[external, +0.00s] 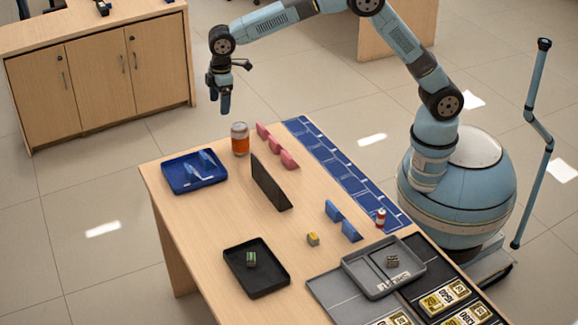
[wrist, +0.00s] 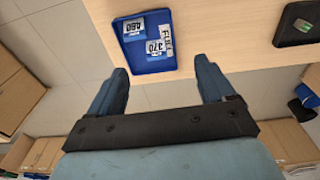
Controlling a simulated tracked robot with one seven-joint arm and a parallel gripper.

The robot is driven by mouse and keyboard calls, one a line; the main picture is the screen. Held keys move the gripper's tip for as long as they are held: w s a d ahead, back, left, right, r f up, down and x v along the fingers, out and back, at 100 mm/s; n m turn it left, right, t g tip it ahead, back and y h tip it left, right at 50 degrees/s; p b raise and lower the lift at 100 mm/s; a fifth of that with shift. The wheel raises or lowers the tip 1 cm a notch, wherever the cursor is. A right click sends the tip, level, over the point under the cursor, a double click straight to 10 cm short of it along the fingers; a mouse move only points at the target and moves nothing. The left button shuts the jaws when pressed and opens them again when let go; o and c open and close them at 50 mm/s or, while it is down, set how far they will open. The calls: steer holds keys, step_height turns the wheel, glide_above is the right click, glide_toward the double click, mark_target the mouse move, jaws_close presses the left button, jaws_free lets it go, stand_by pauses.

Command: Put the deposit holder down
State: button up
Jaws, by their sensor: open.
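A blue tray (external: 216,179) lies at the far left of the counter. Two blue wedge-shaped holders (external: 191,173) with pale faces stand in it, apart from each other. In the wrist view the tray (wrist: 150,66) shows two holders with white labels, one reading like A80 (wrist: 133,28) and the other 370 (wrist: 157,48). Which one is the deposit holder I cannot tell. My gripper (external: 220,106) is open and empty, raised above and beyond the far edge of the counter. It also shows in the wrist view (wrist: 161,68), its fingers spread and touching nothing.
An orange can (external: 240,140) stands beside the tray, near pink holders (external: 275,143) and an upright dark panel (external: 270,183). Blue holders (external: 334,210), a yellow block (external: 313,239), a black tray (external: 281,281) and a grey tray (external: 416,268) are nearer. A blue strip (external: 340,165) runs along the right edge.

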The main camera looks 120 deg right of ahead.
steer(key=s+a+r+t, duration=0.1)
steer(key=s+a+r, duration=0.7)
steer(key=s, duration=0.3)
steer(key=s+a+r+t, duration=0.1)
steer(key=s+a+r, duration=0.7)
steer(key=s, duration=0.4)
steer(key=s+a+f+t, duration=0.1)
steer(key=s+a, duration=0.3)
steer(key=s, duration=0.9)
steer(key=s+a+f+t, duration=0.1)
steer(key=s+a+f, duration=0.2)
steer(key=s, duration=1)
steer(key=shift+a+f+t, duration=0.15)
steer(key=shift+a+t, duration=0.15)
steer(key=shift+a, duration=0.25)
